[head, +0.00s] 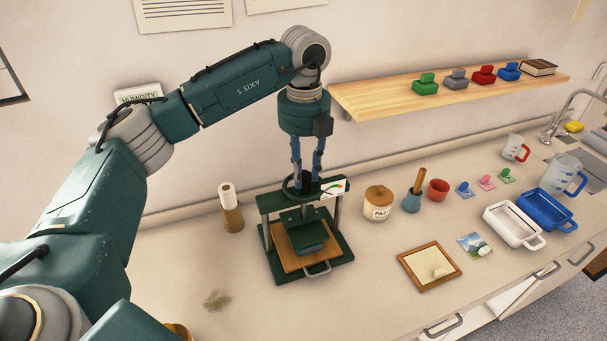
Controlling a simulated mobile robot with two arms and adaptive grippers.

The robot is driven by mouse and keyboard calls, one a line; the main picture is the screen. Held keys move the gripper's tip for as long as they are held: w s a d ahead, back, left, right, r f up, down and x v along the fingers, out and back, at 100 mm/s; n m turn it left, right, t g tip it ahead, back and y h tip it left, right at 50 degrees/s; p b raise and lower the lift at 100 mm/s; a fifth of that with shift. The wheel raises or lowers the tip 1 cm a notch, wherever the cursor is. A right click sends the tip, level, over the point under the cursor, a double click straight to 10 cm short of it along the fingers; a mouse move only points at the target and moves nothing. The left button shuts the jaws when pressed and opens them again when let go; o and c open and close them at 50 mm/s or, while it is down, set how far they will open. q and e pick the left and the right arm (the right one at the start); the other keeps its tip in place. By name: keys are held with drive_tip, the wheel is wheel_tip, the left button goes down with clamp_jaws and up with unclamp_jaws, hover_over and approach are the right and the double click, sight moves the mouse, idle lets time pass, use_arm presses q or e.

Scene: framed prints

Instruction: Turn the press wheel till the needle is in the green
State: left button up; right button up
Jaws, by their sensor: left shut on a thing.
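The dark green press (345,270) stands on the counter, with a wooden board and a small blue-green block under its plate. Its dark wheel (290,191) sits on top, at the crossbar. My left gripper (307,186) comes down from above and is shut on the wheel; its fingers hide part of it. A white gauge card (335,188) with coloured marks stands right of the wheel. The marks are too small to tell where the needle points. My right gripper is not in view.
A paper roll on a stand (231,208) is left of the press. A paste jar (377,204), a blue pot with a wooden handle (412,200) and a red cup (437,190) stand to its right. A framed board (430,275) lies front right. A wooden shelf (380,100) hangs behind.

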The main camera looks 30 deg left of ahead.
sight(304, 173)
use_arm(q)
drive_tip(key=shift+w+r+m, duration=0.1)
drive_tip(key=shift+m, duration=0.5)
drive_tip(key=shift+r, duration=0.1)
drive_tip(key=o, duration=0.9)
wheel_tip(304, 173, up, 12)
drive_tip(key=shift+f, duration=0.1)
drive_tip(key=shift+o, duration=0.4)
